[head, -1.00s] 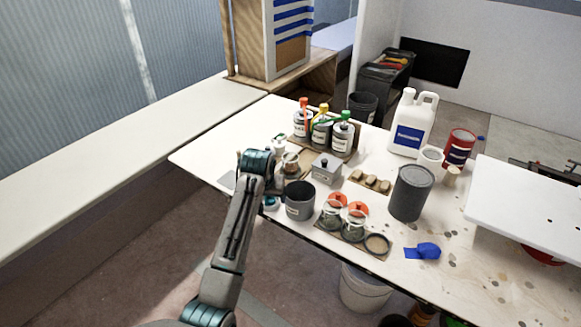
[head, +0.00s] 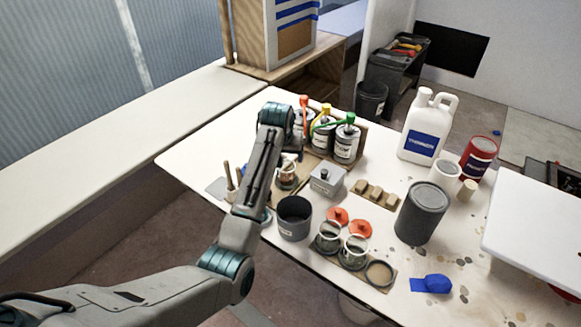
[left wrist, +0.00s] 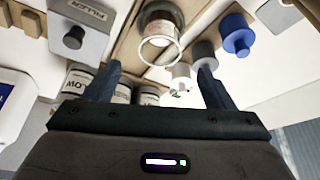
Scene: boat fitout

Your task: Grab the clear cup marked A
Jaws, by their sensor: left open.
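A clear cup with a round rim (left wrist: 160,52) stands ahead of my left gripper (left wrist: 160,76) in the left wrist view. The gripper is open and empty, and the cup is beyond the fingertips, roughly between their lines. I cannot read a letter on it. In the head view a clear cup (head: 287,176) stands beside my left arm, partly covered by it. Two more clear cups, a left one (head: 327,238) and a right one (head: 354,251), stand at the table's front edge, their marks unreadable. My left fingers are hidden in the head view. My right gripper is not in view.
A dark grey pot (head: 294,218) stands near the arm. A grey FILLER box (head: 327,180) is behind it and shows in the left wrist view (left wrist: 80,28). A large grey can (head: 422,212) is to the right.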

